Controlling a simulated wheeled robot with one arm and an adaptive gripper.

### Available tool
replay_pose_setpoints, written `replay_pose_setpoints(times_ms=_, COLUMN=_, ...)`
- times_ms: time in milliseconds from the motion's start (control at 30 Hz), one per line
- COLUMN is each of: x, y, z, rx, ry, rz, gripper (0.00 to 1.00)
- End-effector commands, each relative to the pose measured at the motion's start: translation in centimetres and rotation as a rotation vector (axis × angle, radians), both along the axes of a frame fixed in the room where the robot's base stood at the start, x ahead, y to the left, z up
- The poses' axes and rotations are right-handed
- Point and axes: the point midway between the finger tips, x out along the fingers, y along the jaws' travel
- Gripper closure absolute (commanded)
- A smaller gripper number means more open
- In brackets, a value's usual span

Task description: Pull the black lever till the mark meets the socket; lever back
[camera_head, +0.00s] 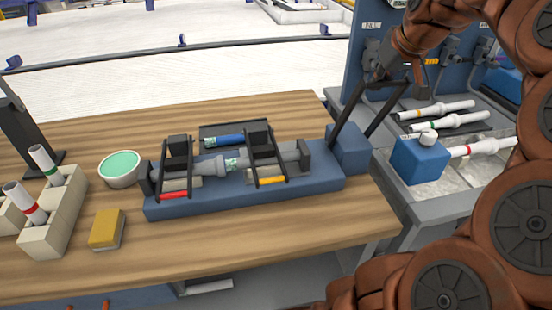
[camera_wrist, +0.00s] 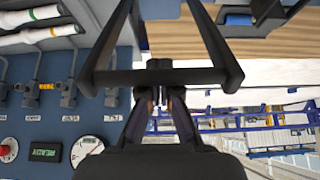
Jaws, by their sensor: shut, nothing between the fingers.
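The black lever (camera_head: 346,118) is a U-shaped frame rising from the blue block at the right end of the blue pipe bench (camera_head: 240,200). It leans up to the right. In the wrist view its crossbar (camera_wrist: 205,77) spans just ahead of my fingers. My gripper (camera_head: 383,76) is shut and empty at the crossbar; it also shows in the wrist view (camera_wrist: 160,92). Whether the fingertips touch the bar cannot be told. On the bench, a grey pipe with a green-patterned mark (camera_head: 232,163) lies by the socket (camera_head: 213,166) of the left pipe. The mark appears close to the socket's rim.
Two clamp frames with red (camera_head: 173,194) and yellow (camera_head: 271,180) pads cross the pipes. A green-filled bowl (camera_head: 119,168), a yellow sponge block (camera_head: 106,230) and a pipe rack (camera_head: 62,217) stand left. White pipes (camera_head: 450,120) and a blue panel with gauges (camera_wrist: 87,150) are right of the bench.

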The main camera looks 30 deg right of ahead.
Motion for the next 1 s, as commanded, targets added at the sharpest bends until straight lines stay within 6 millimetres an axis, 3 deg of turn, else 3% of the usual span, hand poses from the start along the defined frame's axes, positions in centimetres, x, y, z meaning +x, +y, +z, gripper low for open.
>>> replay_pose_setpoints(times_ms=733, x=-3.6, y=1.3, z=-2.1, rx=0.002, ry=0.000, rz=0.000, gripper=1.00)
replay_pose_setpoints(times_ms=1000, x=-3.8, y=1.3, z=-2.0, rx=0.000, ry=0.001, rz=0.000, gripper=1.00)
